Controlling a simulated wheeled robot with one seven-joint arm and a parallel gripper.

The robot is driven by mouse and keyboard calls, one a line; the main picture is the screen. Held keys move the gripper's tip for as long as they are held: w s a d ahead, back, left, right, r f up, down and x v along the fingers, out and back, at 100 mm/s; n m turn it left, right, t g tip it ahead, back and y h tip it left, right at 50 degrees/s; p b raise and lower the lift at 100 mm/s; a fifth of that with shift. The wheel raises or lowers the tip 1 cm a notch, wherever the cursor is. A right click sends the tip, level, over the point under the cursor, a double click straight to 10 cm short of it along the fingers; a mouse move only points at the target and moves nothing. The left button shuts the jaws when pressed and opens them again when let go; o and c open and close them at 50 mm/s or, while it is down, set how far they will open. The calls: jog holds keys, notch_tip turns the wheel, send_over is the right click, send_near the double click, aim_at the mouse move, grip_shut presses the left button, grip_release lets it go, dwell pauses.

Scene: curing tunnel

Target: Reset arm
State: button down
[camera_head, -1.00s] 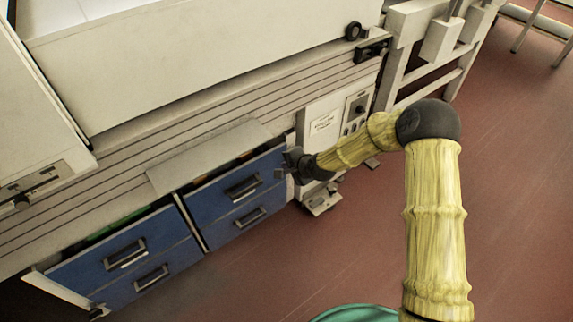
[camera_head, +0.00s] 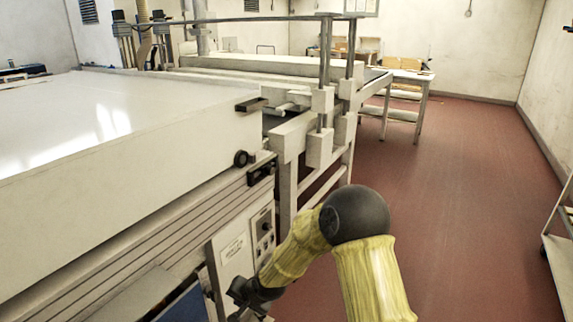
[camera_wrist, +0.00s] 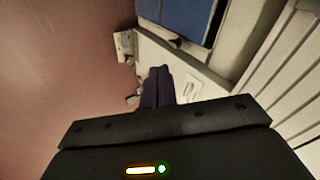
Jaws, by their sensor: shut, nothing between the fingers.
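My gripper is the dark end of my yellow arm, low in the head view by the front of the white machine (camera_head: 130,165). In the wrist view my gripper (camera_wrist: 160,75) has its dark fingers together, with nothing between them. A white control panel (camera_head: 245,245) with knobs is just behind my wrist in the head view. A blue drawer front (camera_head: 188,306) shows only in part at the bottom edge; it also shows at the top of the wrist view (camera_wrist: 190,15).
The red floor (camera_head: 440,170) to the right is clear. A white table (camera_head: 405,80) stands farther back. A shelf rack (camera_head: 560,245) is at the right edge. The machine's frame with upright posts (camera_head: 323,100) stands beyond my arm.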

jog(key=s+d+r+n+h, duration=0.1)
jog(key=s+d+r+h, duration=0.2)
jog(key=d, duration=0.6)
jog(key=s+d+r+n+h, duration=0.1)
jog(key=s+d+r, duration=0.35)
jog(key=d, duration=0.45)
jog(key=s+d+r+n+g+h, duration=0.1)
jog(key=s+d+r, duration=0.2)
jog(key=s+d, duration=0.25)
jog(key=s+d+r+g, duration=0.1)
jog(key=s+d+r, duration=0.2)
jog(key=s+d, duration=0.25)
jog(key=w+p+v, duration=0.2)
jog(key=p+v, duration=0.8)
jog(key=p, duration=0.1)
jog(key=w+r+p+v, duration=0.1)
jog(key=w+p+v, duration=0.1)
jog(key=p+v, duration=0.9)
jog(key=shift+a+p, duration=0.4)
jog(key=shift+a, duration=0.25)
jog(key=c, duration=2.1)
grip_release()
